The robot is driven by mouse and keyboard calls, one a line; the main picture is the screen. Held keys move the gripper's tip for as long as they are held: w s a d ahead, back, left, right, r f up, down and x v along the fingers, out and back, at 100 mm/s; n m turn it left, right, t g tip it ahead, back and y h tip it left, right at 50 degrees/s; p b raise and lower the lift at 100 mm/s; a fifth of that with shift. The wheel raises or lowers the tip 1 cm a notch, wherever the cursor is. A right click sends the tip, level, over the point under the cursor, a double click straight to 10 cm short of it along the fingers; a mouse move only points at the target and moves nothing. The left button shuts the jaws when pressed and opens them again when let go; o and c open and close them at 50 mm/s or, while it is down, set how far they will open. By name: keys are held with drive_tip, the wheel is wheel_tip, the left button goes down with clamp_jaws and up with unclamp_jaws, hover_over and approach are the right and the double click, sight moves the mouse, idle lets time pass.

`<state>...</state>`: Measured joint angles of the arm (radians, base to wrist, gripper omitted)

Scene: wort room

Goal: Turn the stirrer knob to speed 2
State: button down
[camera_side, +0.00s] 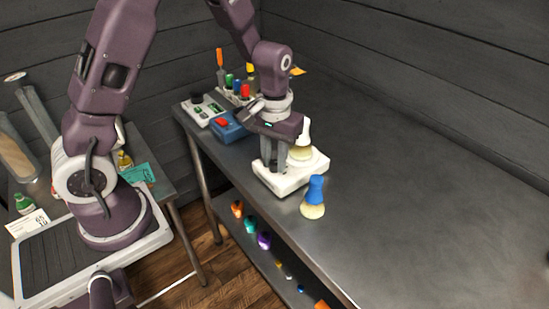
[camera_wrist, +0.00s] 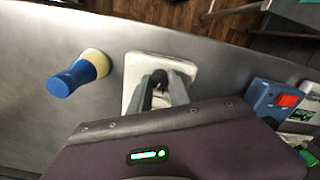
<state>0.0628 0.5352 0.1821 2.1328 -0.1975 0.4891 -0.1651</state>
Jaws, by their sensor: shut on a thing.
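The white stirrer (camera_side: 286,184) sits on the steel bench, and its corner also shows in the wrist view (camera_wrist: 140,65). A flask with pale yellow liquid (camera_side: 301,152) stands on its plate; my gripper hides it in the wrist view. My gripper (camera_side: 273,166) points down over the left part of the stirrer. In the wrist view its fingers (camera_wrist: 161,88) are closed around the dark stirrer knob (camera_wrist: 159,76). The fingers hide most of the knob, and I cannot read its setting or any speed marks.
A blue device with a red top (camera_side: 230,130) and a white instrument (camera_side: 201,111) stand behind. The bench's right side is clear.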

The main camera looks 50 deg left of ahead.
sight(274, 162)
idle(0.4)
drive_tip(key=c, duration=1.5)
unclamp_jaws()
wheel_tip(274, 162, up, 7)
drive_tip(key=shift+r, duration=0.1)
